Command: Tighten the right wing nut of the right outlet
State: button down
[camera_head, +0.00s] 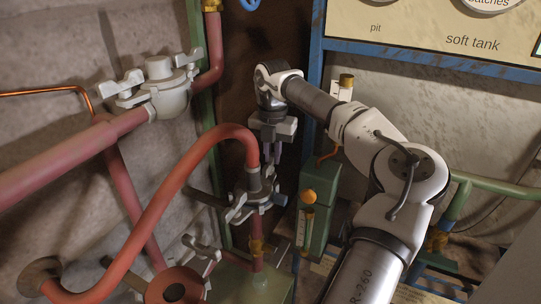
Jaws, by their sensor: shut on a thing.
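The right outlet's grey clamped flange (254,193) sits where the curved red pipe comes down, in the middle of the head view. A grey wing nut (237,212) shows at its front left. My gripper (271,171) points down from above at the flange's right side. Its fingers are shut on a small part there, seemingly the right wing nut, which is mostly hidden by the fingers and flange. How far that nut is turned cannot be seen.
The curved red pipe (180,180) arches close on the left of my gripper. Another grey clamp with wing nuts (165,90) is at upper left. A green box (316,222) with an orange knob (308,197) stands close on the right. A blue frame (318,50) is behind.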

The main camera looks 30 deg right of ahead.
jog(key=shift+s+d+m, duration=0.1)
jog(key=shift+s+m, duration=0.05)
jog(key=shift+m, duration=0.75)
jog(key=c, duration=1.5)
grip_release()
jog(key=shift+o, duration=0.2)
notch_tip(320, 180, up, 12)
jog(key=b, duration=0.1)
jog(key=shift+b, duration=0.3)
